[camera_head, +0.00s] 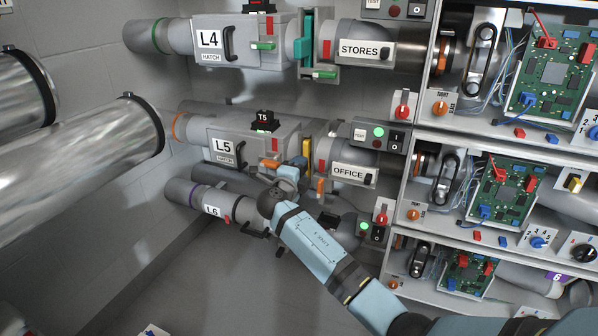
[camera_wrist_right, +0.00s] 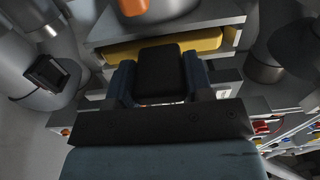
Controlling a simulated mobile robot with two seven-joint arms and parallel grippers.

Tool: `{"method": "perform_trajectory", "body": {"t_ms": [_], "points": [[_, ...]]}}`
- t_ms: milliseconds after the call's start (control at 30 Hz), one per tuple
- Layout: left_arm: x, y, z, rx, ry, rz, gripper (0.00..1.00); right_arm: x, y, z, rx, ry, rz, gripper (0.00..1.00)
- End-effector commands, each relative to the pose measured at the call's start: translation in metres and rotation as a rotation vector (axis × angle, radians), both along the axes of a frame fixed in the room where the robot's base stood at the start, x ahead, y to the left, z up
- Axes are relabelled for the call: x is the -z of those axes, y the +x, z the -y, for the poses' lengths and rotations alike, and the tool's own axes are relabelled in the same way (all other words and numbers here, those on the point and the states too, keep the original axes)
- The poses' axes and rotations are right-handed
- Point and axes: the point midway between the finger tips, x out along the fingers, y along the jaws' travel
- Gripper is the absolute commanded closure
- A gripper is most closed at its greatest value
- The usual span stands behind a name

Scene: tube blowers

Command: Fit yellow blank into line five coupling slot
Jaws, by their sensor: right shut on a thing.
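The yellow blank (camera_head: 306,148) stands upright at the line five coupling, between the L5 hatch box (camera_head: 234,142) and the OFFICE pipe (camera_head: 347,160). In the right wrist view, its yellow edge (camera_wrist_right: 165,42) lies between grey plates of the coupling. I cannot tell how deep it sits. My right gripper (camera_head: 289,170) is just below and in front of the coupling. The wrist view shows my right gripper (camera_wrist_right: 160,75) shut, its blue fingers either side of a black grip block in front of the yellow edge. My left gripper is not in view.
An orange lever (camera_head: 320,186) stands upright beside the coupling; another orange latch (camera_head: 269,163) is by the L5 hatch. Line four's slot above holds a teal blank (camera_head: 305,38). The L6 pipe (camera_head: 207,202) runs close below. Shelves with circuit boards (camera_head: 503,190) stand to the right.

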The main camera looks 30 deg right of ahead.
Motion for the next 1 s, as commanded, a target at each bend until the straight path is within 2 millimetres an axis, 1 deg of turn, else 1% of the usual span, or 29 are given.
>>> {"method": "perform_trajectory", "body": {"t_ms": [433, 467, 500, 567, 600, 1000], "points": [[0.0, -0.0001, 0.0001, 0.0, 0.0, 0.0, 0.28, -0.0005, 0.0016, 0.0023, 0.001, -0.001, 0.001, 0.83], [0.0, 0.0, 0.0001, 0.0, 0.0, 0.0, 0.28, -0.0005, 0.0017, 0.0024, 0.001, -0.001, 0.001, 0.51], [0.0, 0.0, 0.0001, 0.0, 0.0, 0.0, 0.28, -0.0005, 0.0016, 0.0023, 0.001, -0.001, 0.001, 0.42], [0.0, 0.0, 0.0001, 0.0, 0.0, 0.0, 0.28, -0.0005, 0.0015, 0.0022, 0.001, -0.001, 0.001, 0.28], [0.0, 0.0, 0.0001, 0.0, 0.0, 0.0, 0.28, -0.0004, 0.0015, 0.0022, 0.001, -0.001, 0.001, 0.24], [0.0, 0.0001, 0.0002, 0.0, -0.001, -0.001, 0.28, 0.0005, 0.0009, 0.0032, 0.0, 0.001, -0.001, 0.24]]}}
